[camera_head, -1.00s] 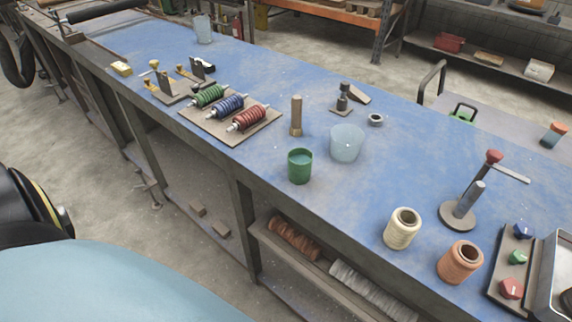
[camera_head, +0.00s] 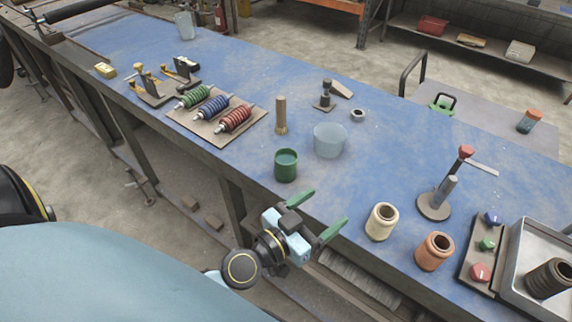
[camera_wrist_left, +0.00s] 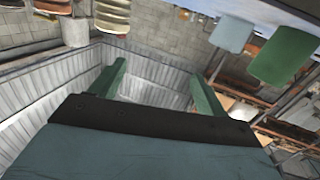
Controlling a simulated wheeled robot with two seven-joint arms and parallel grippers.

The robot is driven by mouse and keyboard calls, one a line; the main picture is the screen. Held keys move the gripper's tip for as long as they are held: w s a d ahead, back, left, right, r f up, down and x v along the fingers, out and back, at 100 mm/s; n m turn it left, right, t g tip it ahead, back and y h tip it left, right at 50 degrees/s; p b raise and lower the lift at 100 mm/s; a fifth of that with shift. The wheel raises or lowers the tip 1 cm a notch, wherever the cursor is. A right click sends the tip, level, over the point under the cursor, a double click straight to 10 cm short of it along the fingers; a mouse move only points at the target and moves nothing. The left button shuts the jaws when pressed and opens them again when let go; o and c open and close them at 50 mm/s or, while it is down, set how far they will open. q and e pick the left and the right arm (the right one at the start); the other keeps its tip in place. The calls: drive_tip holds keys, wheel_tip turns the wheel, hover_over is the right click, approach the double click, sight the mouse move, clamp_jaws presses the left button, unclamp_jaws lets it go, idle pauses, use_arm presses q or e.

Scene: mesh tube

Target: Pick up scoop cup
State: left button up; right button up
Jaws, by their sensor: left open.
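A green cup (camera_head: 286,168) stands upright on the blue bench top near its front edge, with teal content inside. A translucent pale blue cup (camera_head: 330,142) stands just behind it to the right. I cannot tell which of them is the scoop cup. My left gripper (camera_head: 329,207) is open and empty at the bench's front edge, right of and nearer than the green cup, touching neither cup. In the left wrist view the green cup (camera_wrist_left: 285,56) and the pale cup (camera_wrist_left: 235,33) appear at upper right, outside the fingers (camera_wrist_left: 160,80). My right gripper is not in view.
A cream spool (camera_head: 381,222) and an orange spool (camera_head: 434,251) stand right of my left gripper. A wooden peg tool (camera_head: 281,115) stands behind the green cup. A round-based stand (camera_head: 434,207) is further right. A board with coloured coils (camera_head: 200,128) lies left.

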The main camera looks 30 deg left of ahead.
use_arm(q)
drive_tip(key=w+a+f+n+y, duration=0.1)
drive_tip(key=a+f+n+y, duration=0.1)
drive_tip(key=a+n+y, duration=0.4)
drive_tip(key=g+y, duration=0.1)
drive_tip(key=y, duration=0.3)
approach(288, 162)
drive_tip(key=w, duration=0.4)
drive_tip(key=shift+a+f+n+b, duration=0.1)
drive_tip(key=shift+f+n+b, duration=0.25)
drive_tip(key=shift+n+b, duration=0.05)
drive_tip(key=x, duration=0.2)
drive_tip(key=b+x, duration=0.1)
drive_tip(key=x, duration=0.2)
drive_tip(key=shift+w+a, duration=0.15)
drive_tip(key=shift+a, duration=0.3)
drive_tip(key=c, duration=1.1)
